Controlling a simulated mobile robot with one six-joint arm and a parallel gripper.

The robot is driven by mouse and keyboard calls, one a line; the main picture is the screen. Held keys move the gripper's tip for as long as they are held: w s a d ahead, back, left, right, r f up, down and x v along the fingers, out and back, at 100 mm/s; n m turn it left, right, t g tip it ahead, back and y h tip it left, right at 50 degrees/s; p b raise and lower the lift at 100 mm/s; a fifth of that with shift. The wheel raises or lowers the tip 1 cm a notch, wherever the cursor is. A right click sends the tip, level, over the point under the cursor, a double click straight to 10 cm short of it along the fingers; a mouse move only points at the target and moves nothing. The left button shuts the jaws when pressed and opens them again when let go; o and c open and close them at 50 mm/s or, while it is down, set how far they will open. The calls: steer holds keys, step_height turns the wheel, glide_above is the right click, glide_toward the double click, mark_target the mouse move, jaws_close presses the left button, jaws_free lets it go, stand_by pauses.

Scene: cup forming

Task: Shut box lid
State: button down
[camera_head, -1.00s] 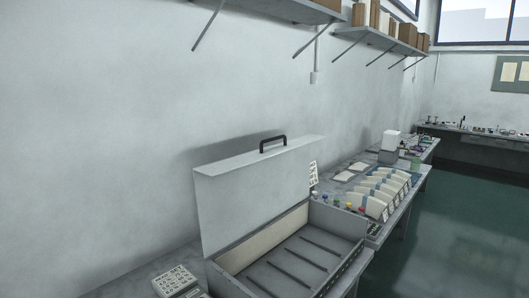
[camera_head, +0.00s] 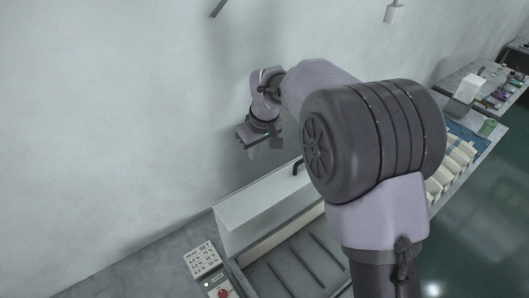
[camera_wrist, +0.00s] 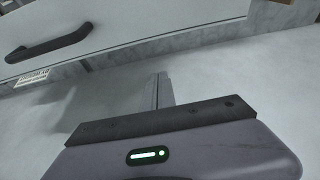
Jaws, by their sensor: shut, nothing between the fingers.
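The grey box (camera_head: 262,280) stands on the bench with its lid (camera_head: 262,212) raised open, leaning up on the wall side. A dark handle (camera_head: 297,167) sits on the lid's top edge, partly beside my arm. My gripper (camera_head: 262,147) is above the lid, near the wall, shut and empty, apart from the lid and handle. In the wrist view the closed fingers (camera_wrist: 160,89) show in the middle. The pale lid (camera_wrist: 130,22) and its dark handle (camera_wrist: 48,43) are at the top of that view. My arm hides the right part of the box.
A label plate (camera_head: 203,259) and a red button (camera_head: 222,293) lie on the bench left of the box. The wall (camera_head: 110,120) is close behind. To the right, the bench holds a row of pale holders (camera_head: 455,160), a white block (camera_head: 470,88) and a green cup (camera_head: 487,128).

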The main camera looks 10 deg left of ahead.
steer(key=p+x, duration=0.1)
steer(key=x, duration=0.7)
steer(key=s+d+p, duration=0.1)
steer(key=s+d, duration=0.1)
steer(key=d, duration=0.1)
steer(key=shift+s+r, duration=0.1)
steer(key=shift+s, duration=0.25)
steer(key=shift+s, duration=0.1)
